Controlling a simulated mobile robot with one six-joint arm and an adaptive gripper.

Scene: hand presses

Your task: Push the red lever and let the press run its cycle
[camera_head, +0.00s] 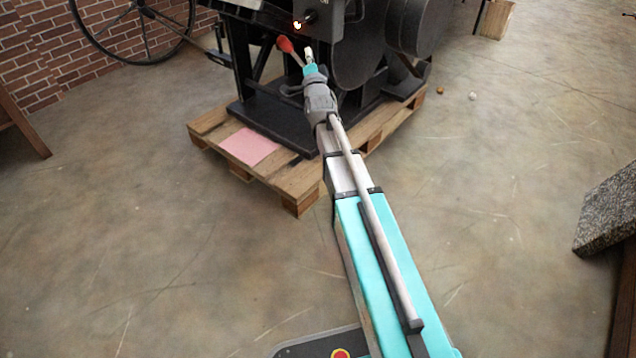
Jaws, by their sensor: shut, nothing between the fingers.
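The press (345,75) is a large black machine on a wooden pallet at the top middle of the head view. The red lever (285,44) has a red knob on a thin metal rod that runs down to the right. My gripper (308,52) is at the end of my outstretched arm, just right of the red knob. It is shut and empty. I cannot tell whether it touches the lever or is only in front of it. The lever's lower end is partly hidden by my gripper.
The wooden pallet (290,190) juts out in front of the press, with a pink sheet (248,147) on it. A lit knob panel (318,22) is just above my gripper. A spoked wheel (140,30) stands at upper left.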

